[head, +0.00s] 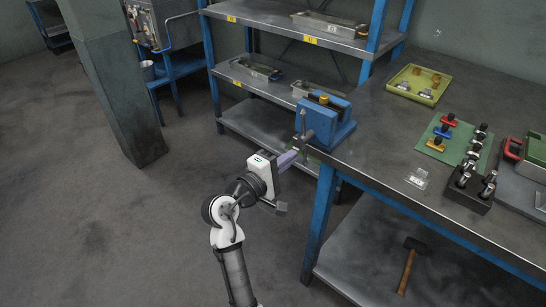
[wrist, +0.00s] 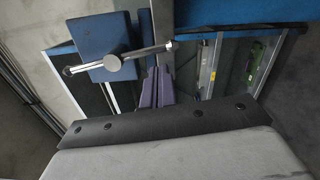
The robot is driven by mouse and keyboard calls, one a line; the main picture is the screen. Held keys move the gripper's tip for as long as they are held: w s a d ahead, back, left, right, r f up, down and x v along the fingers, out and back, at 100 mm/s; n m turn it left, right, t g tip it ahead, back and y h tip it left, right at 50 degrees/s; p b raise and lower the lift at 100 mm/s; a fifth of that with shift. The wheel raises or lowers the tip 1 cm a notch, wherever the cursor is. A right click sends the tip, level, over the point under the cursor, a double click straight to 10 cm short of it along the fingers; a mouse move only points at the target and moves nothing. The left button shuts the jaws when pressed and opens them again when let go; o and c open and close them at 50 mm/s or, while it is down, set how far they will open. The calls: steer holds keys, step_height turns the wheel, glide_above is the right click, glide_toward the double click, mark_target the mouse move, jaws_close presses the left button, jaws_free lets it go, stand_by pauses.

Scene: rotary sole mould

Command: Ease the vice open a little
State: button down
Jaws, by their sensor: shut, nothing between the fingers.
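The blue vice (head: 325,120) is mounted at the left corner of the grey workbench. Its metal screw and handle bar (head: 303,122) face out past the bench edge. In the wrist view the handle bar (wrist: 136,54) runs slantwise, with a round hub (wrist: 112,63) in front of the blue front part (wrist: 97,38). My gripper (head: 294,156) has purple fingers, shut and empty, just below the vice handle. The gap between the vice jaws is not clear.
The bench (head: 380,150) carries a yellow-green tray (head: 419,84), a green mat (head: 449,140) with coloured clamps, and a black block (head: 466,195) of metal parts. A hammer (head: 409,265) lies on the lower shelf. A shelf rack (head: 265,115) stands behind. The floor at left is clear.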

steer(key=shift+s+d, duration=0.2)
steer(key=shift+d, duration=0.2)
steer(key=shift+s+d+r+n+p, duration=0.1)
steer(key=shift+s+d+n+p, duration=0.15)
steer(key=shift+n+p, duration=0.8)
steer(key=shift+s+d+r+n+p, duration=0.2)
steer(key=shift+s+d+n+p, duration=0.35)
steer(key=shift+p, duration=1.25)
steer(key=shift+s+d+r+n+p, duration=0.25)
steer(key=shift+d+n+p, duration=0.5)
steer(key=shift+p, duration=1)
steer(key=shift+s+d+r+n+p, duration=0.2)
steer(key=shift+s+d+n+p, duration=0.4)
steer(key=shift+p, duration=1.2)
steer(key=shift+w+r, duration=0.1)
